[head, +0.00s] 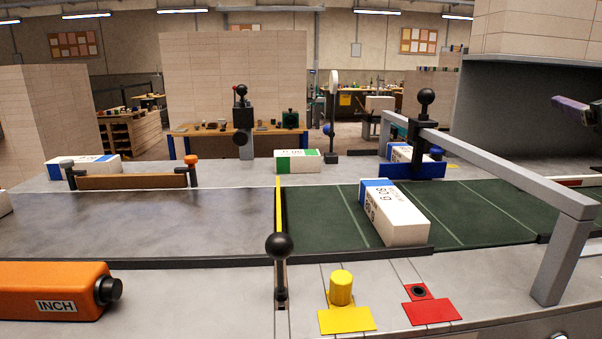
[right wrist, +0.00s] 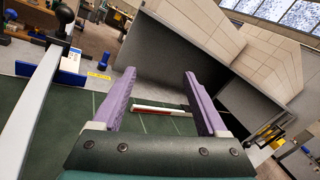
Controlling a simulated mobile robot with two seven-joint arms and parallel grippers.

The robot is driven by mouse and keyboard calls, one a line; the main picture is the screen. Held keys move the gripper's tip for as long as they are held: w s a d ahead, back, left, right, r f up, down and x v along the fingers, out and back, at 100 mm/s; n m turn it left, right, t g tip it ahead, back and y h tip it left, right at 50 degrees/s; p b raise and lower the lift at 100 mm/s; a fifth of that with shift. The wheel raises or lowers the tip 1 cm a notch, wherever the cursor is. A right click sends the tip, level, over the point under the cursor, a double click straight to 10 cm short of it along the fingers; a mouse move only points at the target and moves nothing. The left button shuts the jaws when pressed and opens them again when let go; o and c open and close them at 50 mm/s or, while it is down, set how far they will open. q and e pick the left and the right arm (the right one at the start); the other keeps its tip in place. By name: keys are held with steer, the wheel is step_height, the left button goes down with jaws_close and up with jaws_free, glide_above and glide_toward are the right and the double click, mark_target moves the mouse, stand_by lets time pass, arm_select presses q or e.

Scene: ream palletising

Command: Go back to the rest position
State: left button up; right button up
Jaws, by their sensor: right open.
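My right gripper (right wrist: 158,76) is open and empty, its two purple fingers spread apart in the right wrist view. In the head view only a purple finger part of the right gripper (head: 572,106) shows at the right edge, raised above the table. My left gripper is out of view. A white ream with a blue end (head: 398,218) lies on the green belt (head: 335,210), apart from the right gripper. A green-banded ream (head: 297,162) lies at the back of the table, and a blue-banded ream (head: 88,164) at the back left.
A grey rail (head: 490,170) spans the belt on the right, with a blue stop (head: 412,171) before another ream (head: 400,151). A black-knobbed lever (head: 279,246), yellow button (head: 341,287) and orange INCH box (head: 50,288) stand in front. A large dark-sided box structure (head: 530,105) rises at the right.

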steer(key=s+a+f+m+g, duration=0.2)
steer(key=s+f+m+g, duration=0.4)
steer(key=s+f+m, duration=1)
steer(key=s+a+f+m+g+y, duration=0.1)
steer(key=s+a+f+m+g, duration=0.15)
steer(key=s+m, duration=0.5)
steer(key=s+a+f+m+g, duration=0.2)
steer(key=s+m+g, duration=0.25)
steer(key=s, duration=0.65)
steer(key=s+a+f+m+y, duration=0.1)
steer(key=a+f+m+y, duration=0.2)
steer(key=a, duration=0.5)
steer(key=s+a+f+m+y, duration=0.1)
steer(key=a+f+m+y, duration=0.2)
steer(key=a, duration=0.5)
step_height(320, 180, up, 35)
steer(key=m+p, duration=0.1)
steer(key=p, duration=3.3)
steer(key=shift+s+r+g, duration=0.15)
steer(key=shift+s+g, duration=0.05)
steer(key=shift+g, duration=0.2)
